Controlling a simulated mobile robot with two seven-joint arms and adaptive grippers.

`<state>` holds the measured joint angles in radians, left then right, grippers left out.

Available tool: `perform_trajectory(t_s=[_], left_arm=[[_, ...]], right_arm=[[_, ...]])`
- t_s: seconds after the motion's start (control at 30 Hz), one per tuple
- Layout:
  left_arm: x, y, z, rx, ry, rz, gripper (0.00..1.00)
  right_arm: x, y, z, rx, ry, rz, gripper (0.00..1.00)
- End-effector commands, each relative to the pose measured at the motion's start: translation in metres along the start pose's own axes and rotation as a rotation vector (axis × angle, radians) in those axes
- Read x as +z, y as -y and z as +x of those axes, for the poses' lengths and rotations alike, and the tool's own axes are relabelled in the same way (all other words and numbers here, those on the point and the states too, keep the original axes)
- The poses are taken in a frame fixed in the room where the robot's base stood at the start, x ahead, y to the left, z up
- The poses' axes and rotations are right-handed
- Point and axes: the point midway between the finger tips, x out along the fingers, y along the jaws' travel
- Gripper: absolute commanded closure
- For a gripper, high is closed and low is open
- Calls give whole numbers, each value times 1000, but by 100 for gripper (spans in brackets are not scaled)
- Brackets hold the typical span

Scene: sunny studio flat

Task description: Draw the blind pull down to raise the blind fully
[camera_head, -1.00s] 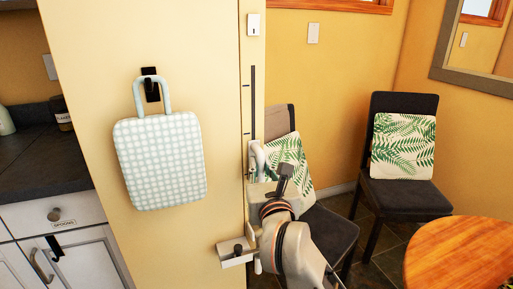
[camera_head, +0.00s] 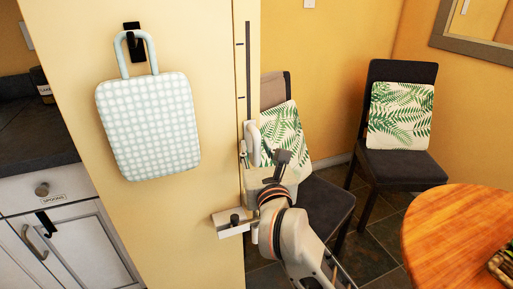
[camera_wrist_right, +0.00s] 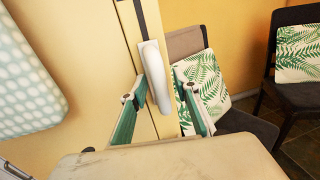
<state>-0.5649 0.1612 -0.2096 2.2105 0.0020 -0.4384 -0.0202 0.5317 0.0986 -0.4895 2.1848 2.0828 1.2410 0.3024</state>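The blind pull (camera_head: 252,143) is a white upright handle on the narrow edge of the yellow wall, below a dark vertical slot (camera_head: 248,70) with small tick marks. In the right wrist view the pull (camera_wrist_right: 154,75) stands between the two fingers. The blind itself is not in view. My left gripper is not in view.
A pale block with a dark knob (camera_head: 222,228) juts from the wall below the pull. A checked bag (camera_head: 150,125) hangs on the left. Chairs (camera_head: 402,168) and a round wooden table (camera_head: 450,235) stand to the right.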

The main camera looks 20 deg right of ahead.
Motion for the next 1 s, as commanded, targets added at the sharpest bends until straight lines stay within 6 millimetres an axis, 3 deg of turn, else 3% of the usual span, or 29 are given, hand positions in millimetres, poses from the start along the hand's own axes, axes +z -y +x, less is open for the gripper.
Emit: perform_trajectory(t_s=[0.27, 0.7, 1.0], left_arm=[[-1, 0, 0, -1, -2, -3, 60], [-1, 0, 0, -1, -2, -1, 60], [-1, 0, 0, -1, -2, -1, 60]], right_arm=[[2, 0, -7, 0, 4, 0, 70], [1, 0, -88, 2, 1, 1, 70], [1, 0, -119, 0, 1, 1, 70]])
